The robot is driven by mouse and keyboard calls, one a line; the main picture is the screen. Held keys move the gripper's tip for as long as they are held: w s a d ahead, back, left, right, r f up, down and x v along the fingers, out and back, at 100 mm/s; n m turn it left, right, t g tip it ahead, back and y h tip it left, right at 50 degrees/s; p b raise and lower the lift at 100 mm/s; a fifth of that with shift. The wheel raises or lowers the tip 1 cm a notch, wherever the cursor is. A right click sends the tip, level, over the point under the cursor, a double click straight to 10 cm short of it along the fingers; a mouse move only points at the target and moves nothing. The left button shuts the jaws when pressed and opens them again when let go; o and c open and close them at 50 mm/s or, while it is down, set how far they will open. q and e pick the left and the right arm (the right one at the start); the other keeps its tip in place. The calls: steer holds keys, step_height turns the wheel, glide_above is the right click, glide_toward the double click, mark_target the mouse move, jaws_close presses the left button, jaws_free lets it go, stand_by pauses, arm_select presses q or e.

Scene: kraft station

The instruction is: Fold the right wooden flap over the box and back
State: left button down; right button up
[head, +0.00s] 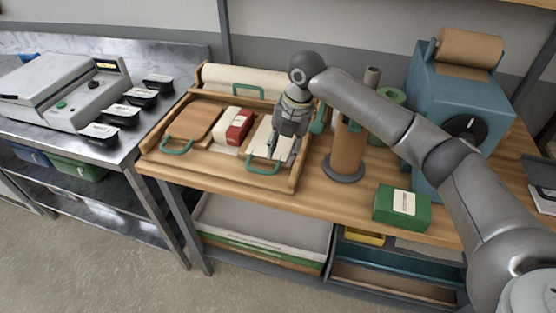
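A wooden folding board (222,172) with green handles lies on the wooden bench. The left flap (191,122) is brown wood, lying flat, with a green handle (176,147) at its front. A red and white box (237,127) lies in the middle. The right flap (262,136) is pale and lies to the right of the box, partly hidden behind my gripper. Its green handle (262,168) is at the front. My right gripper (284,156) points down over the right flap's right side, fingers apart, with nothing seen between them. I cannot tell whether it touches the flap. My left gripper is out of view.
A brown roll on a stand (347,150) and a green box (402,208) stand to the right. A blue dispenser (460,100) is behind. A pale roll (243,80) lies behind the board. A steel table (120,150) with a scale (65,90) is at left.

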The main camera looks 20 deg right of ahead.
mark_target(277, 167)
steer(key=f, duration=0.3)
steer(key=w+f, duration=0.1)
steer(key=shift+a+f+p, duration=0.3)
steer(key=shift+a, duration=0.05)
steer(key=shift+a+f, duration=0.15)
steer(key=shift+f, duration=0.45)
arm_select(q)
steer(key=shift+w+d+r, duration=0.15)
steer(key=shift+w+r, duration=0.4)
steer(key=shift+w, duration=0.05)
arm_select(e)
jaws_close()
